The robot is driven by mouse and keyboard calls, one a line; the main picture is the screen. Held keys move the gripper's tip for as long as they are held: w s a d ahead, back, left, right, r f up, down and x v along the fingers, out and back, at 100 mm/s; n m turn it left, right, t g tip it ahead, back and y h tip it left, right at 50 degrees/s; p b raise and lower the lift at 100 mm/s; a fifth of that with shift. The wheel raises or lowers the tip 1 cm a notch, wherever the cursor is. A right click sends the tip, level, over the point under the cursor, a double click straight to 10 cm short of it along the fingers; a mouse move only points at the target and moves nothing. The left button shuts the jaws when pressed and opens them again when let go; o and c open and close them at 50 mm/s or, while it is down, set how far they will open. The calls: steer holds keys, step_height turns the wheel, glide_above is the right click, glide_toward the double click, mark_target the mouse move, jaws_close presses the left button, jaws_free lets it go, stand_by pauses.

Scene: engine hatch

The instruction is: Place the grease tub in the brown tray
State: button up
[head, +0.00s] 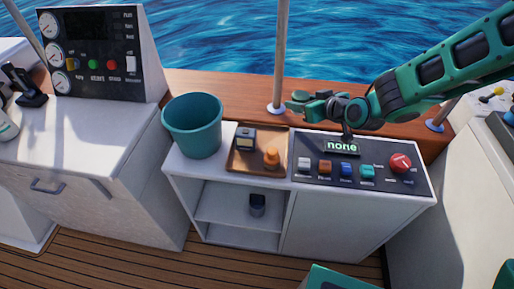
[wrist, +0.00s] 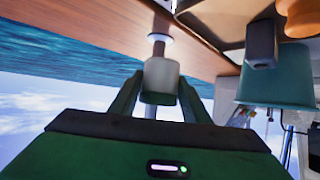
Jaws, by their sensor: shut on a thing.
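My gripper (head: 304,103) is raised above the back of the counter, just behind and to the right of the brown tray (head: 246,164). In the wrist view its fingers are closed on a small pale grey tub with a green part (wrist: 160,75), which I take to be the grease tub. In the head view the tub is hard to tell from the fingers.
A teal bucket (head: 194,124) stands left of the tray. A control panel (head: 345,172) with coloured buttons and a "none" display lies to its right. A metal post (head: 281,55) rises behind the tray near my gripper.

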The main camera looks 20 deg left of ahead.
steer(key=n+g+y, duration=0.1)
glide_above(275, 141)
steer(key=shift+n+g, duration=0.3)
steer(key=shift+f, duration=5.05)
steer(key=shift+f, duration=0.1)
steer(key=o, duration=0.9)
steer(key=shift+c, duration=0.2)
steer(key=v, duration=1.2)
